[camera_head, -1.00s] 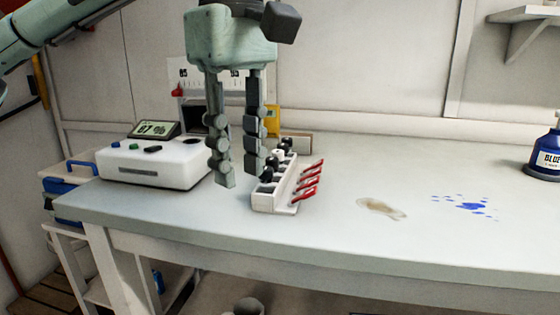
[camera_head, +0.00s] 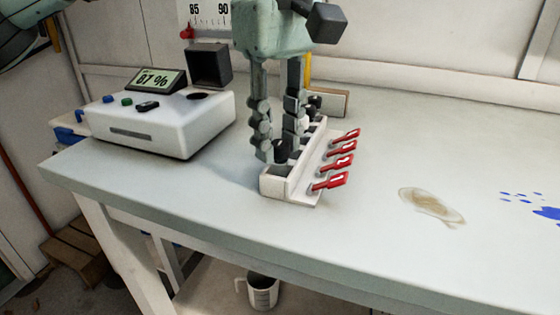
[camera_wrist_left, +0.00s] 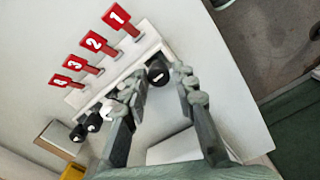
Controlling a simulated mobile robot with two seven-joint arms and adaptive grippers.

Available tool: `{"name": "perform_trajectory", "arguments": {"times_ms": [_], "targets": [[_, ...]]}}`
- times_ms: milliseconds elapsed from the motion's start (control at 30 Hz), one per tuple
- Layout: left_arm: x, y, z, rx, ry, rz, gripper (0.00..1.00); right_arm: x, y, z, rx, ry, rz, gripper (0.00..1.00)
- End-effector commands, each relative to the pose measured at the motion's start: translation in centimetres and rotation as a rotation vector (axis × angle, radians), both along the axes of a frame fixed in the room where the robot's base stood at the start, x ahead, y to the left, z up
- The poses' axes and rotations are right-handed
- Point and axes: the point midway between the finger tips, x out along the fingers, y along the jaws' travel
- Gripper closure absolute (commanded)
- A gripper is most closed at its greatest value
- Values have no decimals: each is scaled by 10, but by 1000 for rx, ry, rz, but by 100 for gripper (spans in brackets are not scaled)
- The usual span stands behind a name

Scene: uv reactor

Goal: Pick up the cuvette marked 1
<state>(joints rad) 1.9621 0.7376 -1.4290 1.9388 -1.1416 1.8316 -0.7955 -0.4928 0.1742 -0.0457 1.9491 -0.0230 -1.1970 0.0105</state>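The cuvette marked 1 shows as a black cap (camera_wrist_left: 158,72) beside the red tag 1 (camera_wrist_left: 117,16) in the left wrist view. In the head view its cap (camera_head: 281,150) is at the near end of the white rack (camera_head: 305,187). My left gripper (camera_head: 278,155) points down over this end, its fingers apart. In the left wrist view the open left gripper (camera_wrist_left: 156,86) has one finger on each side of the cap. I cannot tell whether either finger touches it. The cuvette's body is hidden in the rack. My right gripper is not in view.
Other capped cuvettes (camera_wrist_left: 93,122) stand farther along the rack, close to one finger. Red tags stick out on the rack's right side. A white device (camera_head: 165,125) reading 87 % stands to the left.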

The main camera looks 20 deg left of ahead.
Motion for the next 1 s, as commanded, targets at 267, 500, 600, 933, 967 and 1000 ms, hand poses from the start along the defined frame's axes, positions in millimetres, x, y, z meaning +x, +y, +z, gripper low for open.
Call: {"name": "perform_trajectory", "arguments": {"times_ms": [267, 500, 600, 933, 967, 1000], "targets": [[0, -1, -17, -1, 0, 0, 73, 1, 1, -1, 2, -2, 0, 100], [0, -1, -17, -1, 0, 0, 88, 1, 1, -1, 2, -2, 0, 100], [0, -1, -16, -1, 0, 0, 100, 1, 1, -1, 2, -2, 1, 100], [0, -1, -13, -2, -1, 0, 100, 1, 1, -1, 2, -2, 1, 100], [0, -1, -11, -1, -2, 0, 100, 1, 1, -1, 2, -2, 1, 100], [0, -1, -8, -2, -1, 0, 100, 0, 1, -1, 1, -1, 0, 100]]}}
